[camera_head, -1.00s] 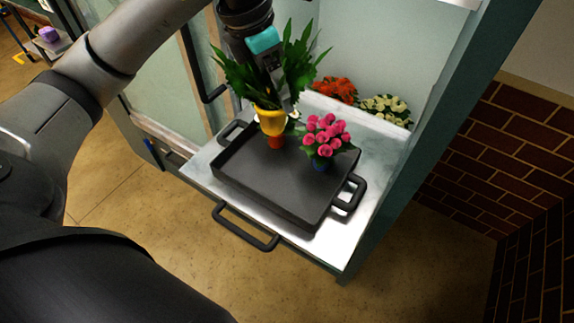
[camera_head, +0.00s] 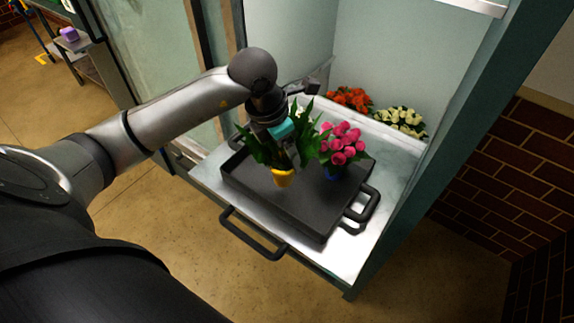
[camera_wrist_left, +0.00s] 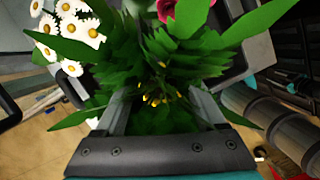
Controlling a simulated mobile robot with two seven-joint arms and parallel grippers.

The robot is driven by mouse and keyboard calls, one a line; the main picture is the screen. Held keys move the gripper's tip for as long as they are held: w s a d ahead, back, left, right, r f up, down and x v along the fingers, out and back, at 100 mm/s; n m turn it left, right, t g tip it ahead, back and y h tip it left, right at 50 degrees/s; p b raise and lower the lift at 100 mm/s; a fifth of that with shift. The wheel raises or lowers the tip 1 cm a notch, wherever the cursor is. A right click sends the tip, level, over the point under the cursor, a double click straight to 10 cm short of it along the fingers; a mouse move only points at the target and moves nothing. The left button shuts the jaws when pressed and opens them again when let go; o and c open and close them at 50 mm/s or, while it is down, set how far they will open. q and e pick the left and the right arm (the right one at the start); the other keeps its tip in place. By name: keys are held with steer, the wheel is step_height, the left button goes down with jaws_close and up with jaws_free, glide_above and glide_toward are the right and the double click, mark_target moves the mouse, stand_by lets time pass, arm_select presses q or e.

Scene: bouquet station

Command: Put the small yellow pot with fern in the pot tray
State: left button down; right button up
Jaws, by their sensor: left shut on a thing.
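My left gripper (camera_head: 288,152) is shut on the small yellow pot with fern (camera_head: 283,179), its fingers down among the leaves. The pot is roughly upright over the black pot tray (camera_head: 275,212), inside its outline. I cannot tell whether its base touches the tray floor. In the left wrist view the green fern leaves (camera_wrist_left: 155,95) fill the space between the fingers and hide the pot. My right gripper is not in view.
Pink flowers (camera_head: 343,143) in a blue pot stand in the tray to the right. White daisies (camera_wrist_left: 70,30) are close by in the left wrist view. Orange (camera_head: 349,98) and cream flowers (camera_head: 400,121) stand behind. Cabinet walls flank the shelf. The tray's front is bare.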

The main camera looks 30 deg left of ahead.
mark_target(273, 147)
arm_select(q)
steer(key=shift+f+b, duration=0.3)
steer(key=shift+f, duration=1.8)
steer(key=shift+f, duration=0.1)
jaws_free()
steer(key=p+v, duration=0.1)
steer(key=v, duration=1.1)
steer(key=shift+s+p, duration=0.1)
steer(key=shift+p, duration=0.2)
